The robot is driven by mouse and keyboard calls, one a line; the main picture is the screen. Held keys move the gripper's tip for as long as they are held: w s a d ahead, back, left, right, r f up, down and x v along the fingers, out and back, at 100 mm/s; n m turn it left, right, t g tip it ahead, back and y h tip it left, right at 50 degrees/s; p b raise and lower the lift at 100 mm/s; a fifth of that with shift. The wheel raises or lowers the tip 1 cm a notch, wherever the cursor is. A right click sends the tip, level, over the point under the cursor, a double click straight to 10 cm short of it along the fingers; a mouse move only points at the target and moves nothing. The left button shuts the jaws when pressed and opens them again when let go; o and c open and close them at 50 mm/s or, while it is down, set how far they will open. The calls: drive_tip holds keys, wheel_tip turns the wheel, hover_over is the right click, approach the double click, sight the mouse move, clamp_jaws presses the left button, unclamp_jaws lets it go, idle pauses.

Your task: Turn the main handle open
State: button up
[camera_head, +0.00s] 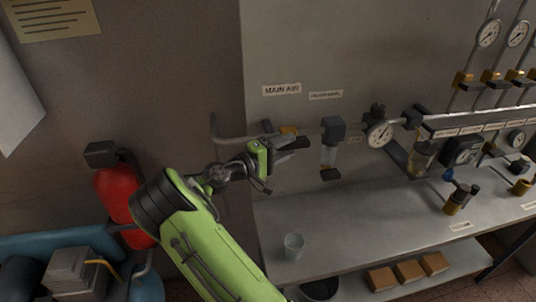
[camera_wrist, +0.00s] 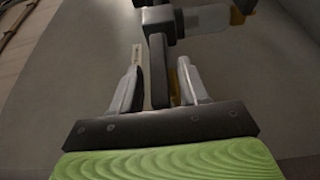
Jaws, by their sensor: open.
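The main air valve shows as a yellow-orange part (camera_head: 289,130) on the pipe, below the "MAIN AIR" label (camera_head: 282,89). My gripper (camera_head: 290,146) is at this valve, reaching in from the left, and hides much of it. In the wrist view my gripper (camera_wrist: 158,92) is open, with one finger on each side of a dark grey bar (camera_wrist: 158,72). A bit of yellow (camera_wrist: 173,86) shows beside the bar, partly behind the right finger. I cannot tell whether the fingers touch the bar or which way the handle points.
A filter unit (camera_head: 333,131) and a pressure gauge (camera_head: 380,134) sit on the pipe to the right. A cup (camera_head: 293,246) stands on the grey bench (camera_head: 350,215) below. A red extinguisher (camera_head: 117,194) is at the left. The bench top under my gripper is mostly clear.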

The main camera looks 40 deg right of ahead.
drive_tip(key=w+a, duration=0.1)
drive_tip(key=a, duration=1.3)
drive_tip(key=shift+w, duration=0.25)
drive_tip(key=shift+f, duration=0.1)
